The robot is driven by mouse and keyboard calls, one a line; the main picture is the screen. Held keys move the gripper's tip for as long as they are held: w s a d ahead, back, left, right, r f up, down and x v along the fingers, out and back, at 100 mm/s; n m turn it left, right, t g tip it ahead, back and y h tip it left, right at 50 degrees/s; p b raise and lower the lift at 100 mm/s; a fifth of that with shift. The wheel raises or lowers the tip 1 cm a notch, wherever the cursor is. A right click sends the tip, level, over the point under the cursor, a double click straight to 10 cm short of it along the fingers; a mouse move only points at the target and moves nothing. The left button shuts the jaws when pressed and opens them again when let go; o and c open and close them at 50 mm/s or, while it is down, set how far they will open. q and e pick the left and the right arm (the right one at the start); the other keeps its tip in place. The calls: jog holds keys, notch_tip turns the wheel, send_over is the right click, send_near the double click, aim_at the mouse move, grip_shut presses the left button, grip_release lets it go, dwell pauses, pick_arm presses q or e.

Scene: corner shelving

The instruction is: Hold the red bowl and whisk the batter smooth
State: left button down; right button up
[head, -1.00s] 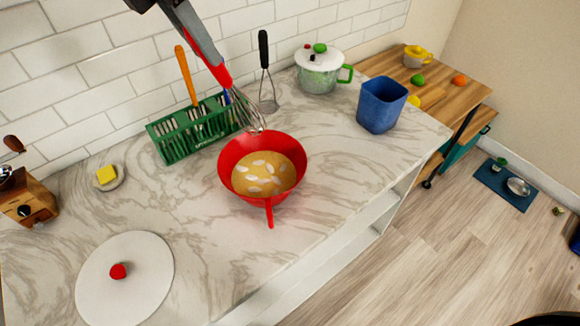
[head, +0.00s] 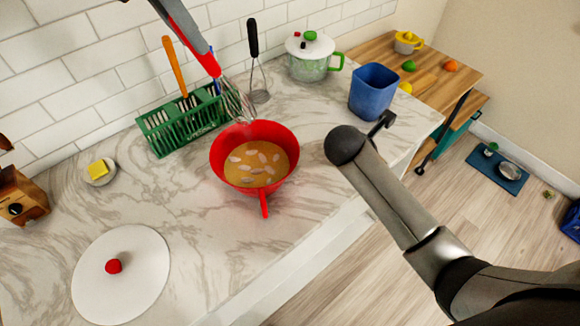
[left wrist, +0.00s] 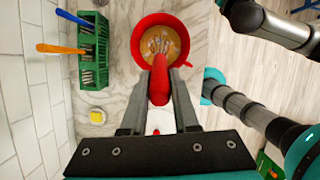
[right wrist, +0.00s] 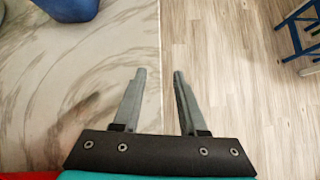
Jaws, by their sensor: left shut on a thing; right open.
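The red bowl (head: 222,165) stands upright on the counter, its handle (head: 264,203) toward the front. It holds tan batter (head: 257,152) with several pale lumps. My left gripper (head: 204,47) is shut on the red-handled whisk (head: 211,66). The whisk tilts down, its wire head (head: 238,101) at the bowl's back rim in the head view. In the left wrist view the red handle (left wrist: 159,84) sits between the fingers, with the wires over the bowl (left wrist: 136,38); whether they touch batter, I cannot tell. My right gripper (right wrist: 159,74) is open and empty, right of the bowl, its fingers mostly hidden in the head view.
A green rack (head: 187,124) with utensils stands behind the bowl, near another whisk-like tool (head: 258,95). A blue bin (head: 373,92) and a lidded pot (head: 313,66) stand back right. A white lid (head: 120,285) lies front left. Counter around the bowl's front is clear.

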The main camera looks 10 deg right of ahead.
jog(key=s+a+r+n+t+y, duration=0.1)
jog(key=a+r+n+y, duration=0.2)
jog(key=a, duration=0.7)
jog(key=s+a+r+n+t+y, duration=0.1)
jog(key=a+r+n+y, duration=0.2)
jog(key=a, duration=0.8)
jog(key=shift+m+y, duration=0.6)
jog(key=x, duration=1.2)
jog(key=shift+w, duration=0.2)
jog(key=shift+c, duration=0.4)
grip_shut()
jog(key=shift+c, duration=0.4)
grip_release()
